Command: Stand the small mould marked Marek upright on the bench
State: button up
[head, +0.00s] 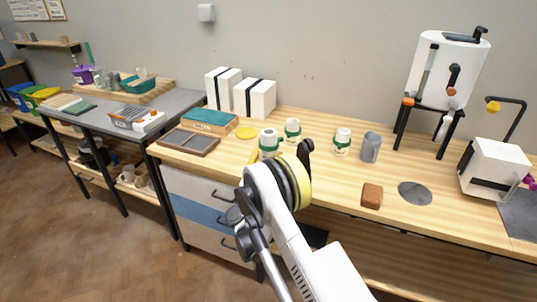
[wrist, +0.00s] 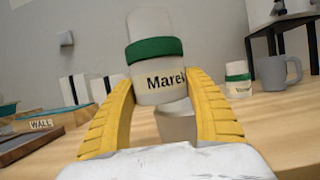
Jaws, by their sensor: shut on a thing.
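The mould marked Marek (wrist: 158,80) is white with a green band and a black-lettered label. My gripper (wrist: 160,110) is shut on it, with one yellow finger on each side. It is nearly upright with a slight lean, and its underside appears raised above the bench (wrist: 275,125). In the head view the held mould (head: 268,141) shows just beyond my wrist, which hides most of the gripper (head: 258,150). A pale, cup-like piece (wrist: 177,122) stands behind it, partly hidden.
Two similar green-banded moulds (head: 292,130) (head: 342,141) stand nearby on the bench (head: 325,175). A grey mug (head: 371,147), brown block (head: 372,195) and grey disc (head: 415,193) lie to the right. White boxes (head: 255,98) and trays (head: 189,142) are left. Bare wood lies in front of the moulds.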

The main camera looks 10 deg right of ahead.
jog(key=shift+f, duration=0.35)
jog(key=o, duration=1.4)
